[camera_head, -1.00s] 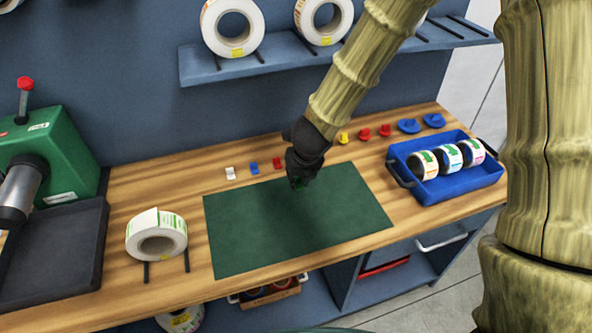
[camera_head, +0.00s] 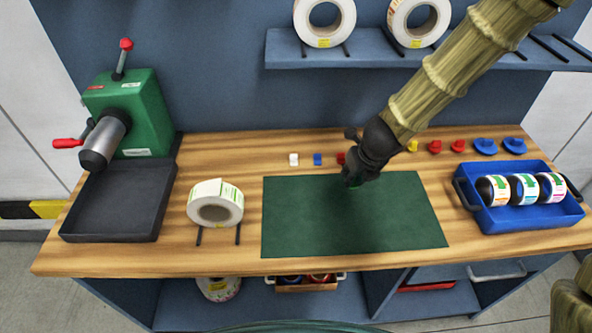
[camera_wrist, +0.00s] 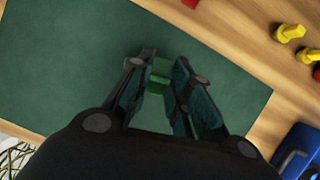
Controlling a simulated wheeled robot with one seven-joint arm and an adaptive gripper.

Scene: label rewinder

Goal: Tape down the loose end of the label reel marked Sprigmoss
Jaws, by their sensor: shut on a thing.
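A white label reel (camera_head: 215,207) with green print stands on two dark bars at the worktop's front left. A flap of its label strip shows on top; the name on it is too small to read. My gripper (camera_head: 352,184) is over the back part of the green mat (camera_head: 350,225), right of the reel and well apart from it. In the wrist view my gripper (camera_wrist: 160,82) is shut on a small green piece (camera_wrist: 159,72) between its fingertips. The fingers partly hide this piece.
A green machine (camera_head: 135,110) with red-knobbed levers and a dark tray (camera_head: 115,205) stand at the left. A blue tray (camera_head: 535,222) of small reels is at the right. Small coloured pieces line the back. A shelf (camera_head: 400,58) holds more reels above.

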